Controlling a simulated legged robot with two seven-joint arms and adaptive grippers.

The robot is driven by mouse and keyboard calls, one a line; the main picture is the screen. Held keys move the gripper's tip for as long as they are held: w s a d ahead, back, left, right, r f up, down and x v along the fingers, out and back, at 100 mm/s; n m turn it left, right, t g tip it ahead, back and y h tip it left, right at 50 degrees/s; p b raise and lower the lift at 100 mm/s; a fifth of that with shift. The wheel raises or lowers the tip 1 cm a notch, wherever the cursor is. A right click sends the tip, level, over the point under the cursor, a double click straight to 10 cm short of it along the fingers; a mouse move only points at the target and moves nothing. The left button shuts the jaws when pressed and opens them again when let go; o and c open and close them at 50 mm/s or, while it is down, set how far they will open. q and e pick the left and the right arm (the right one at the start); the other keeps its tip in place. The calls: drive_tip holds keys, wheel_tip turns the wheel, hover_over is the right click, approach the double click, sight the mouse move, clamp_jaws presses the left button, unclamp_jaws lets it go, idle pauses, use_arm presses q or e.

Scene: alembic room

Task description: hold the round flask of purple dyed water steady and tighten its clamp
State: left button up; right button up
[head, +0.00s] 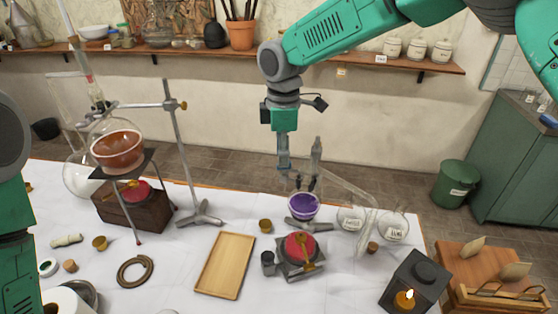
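The round flask of purple dyed water (303,207) sits low at the middle right of the table, in front of a small metal stand whose foot (307,226) spreads under it. A grey upright (316,152) rises above the flask, with small dark parts at its neck; whether they are the clamp is too small to tell. My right gripper (285,166) points down just above and left of the flask's neck, beside the upright. Its fingers overlap these parts, and their gap is unclear. My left arm shows at the left edge; its gripper is out of view.
A burner with a red top (300,246) stands just in front of the flask. Clear glassware (393,227) lies right of it, and a lantern with a flame (405,299) is nearer. A wooden tray (225,264) and a tall stand (181,150) are left.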

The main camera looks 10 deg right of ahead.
wheel_tip(320, 180, up, 9)
drive_tip(key=shift+a, duration=0.45)
